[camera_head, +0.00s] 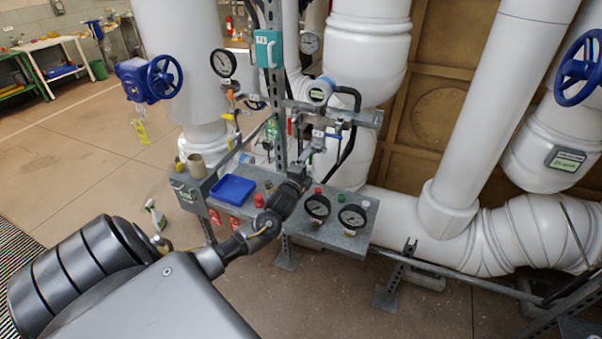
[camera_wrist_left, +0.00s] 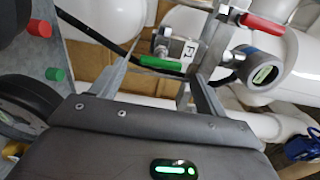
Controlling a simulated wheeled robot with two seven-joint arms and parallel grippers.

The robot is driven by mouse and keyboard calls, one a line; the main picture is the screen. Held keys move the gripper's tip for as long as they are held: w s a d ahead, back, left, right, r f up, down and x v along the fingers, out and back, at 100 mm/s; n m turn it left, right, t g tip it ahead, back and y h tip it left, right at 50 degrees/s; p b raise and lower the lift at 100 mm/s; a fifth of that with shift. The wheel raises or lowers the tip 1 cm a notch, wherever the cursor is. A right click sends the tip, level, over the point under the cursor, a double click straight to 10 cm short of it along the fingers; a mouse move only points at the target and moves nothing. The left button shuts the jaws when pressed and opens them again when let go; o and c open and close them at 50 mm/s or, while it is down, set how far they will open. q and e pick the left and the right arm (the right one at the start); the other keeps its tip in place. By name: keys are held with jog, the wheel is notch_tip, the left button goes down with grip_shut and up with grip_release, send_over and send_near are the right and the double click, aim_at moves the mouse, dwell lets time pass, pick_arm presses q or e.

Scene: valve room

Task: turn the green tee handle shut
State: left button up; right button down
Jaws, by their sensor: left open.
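The green tee handle (camera_wrist_left: 160,63) shows in the left wrist view as a short green bar on a small metal valve beside a white tag. In the head view I cannot make it out clearly near the gripper. My left gripper (camera_head: 309,157) reaches up over the grey panel toward the pipework. In the left wrist view its two fingers (camera_wrist_left: 158,76) stand apart, one on each side of the green handle's ends. The handle lies across the gap near the fingertips; I cannot tell whether they touch it. My right gripper is in neither view.
A red handle (camera_wrist_left: 262,23) and a round gauge (camera_wrist_left: 262,72) are close by in the wrist view. The grey panel (camera_head: 337,238) carries gauges, buttons and a blue tray (camera_head: 232,188). A steel post (camera_head: 279,90) and large white pipes (camera_head: 368,50) crowd the gripper.

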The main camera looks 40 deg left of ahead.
pick_arm(q)
jog(key=v, duration=0.6)
jog(key=shift+b, duration=0.45)
jog(key=shift+s+d, duration=0.1)
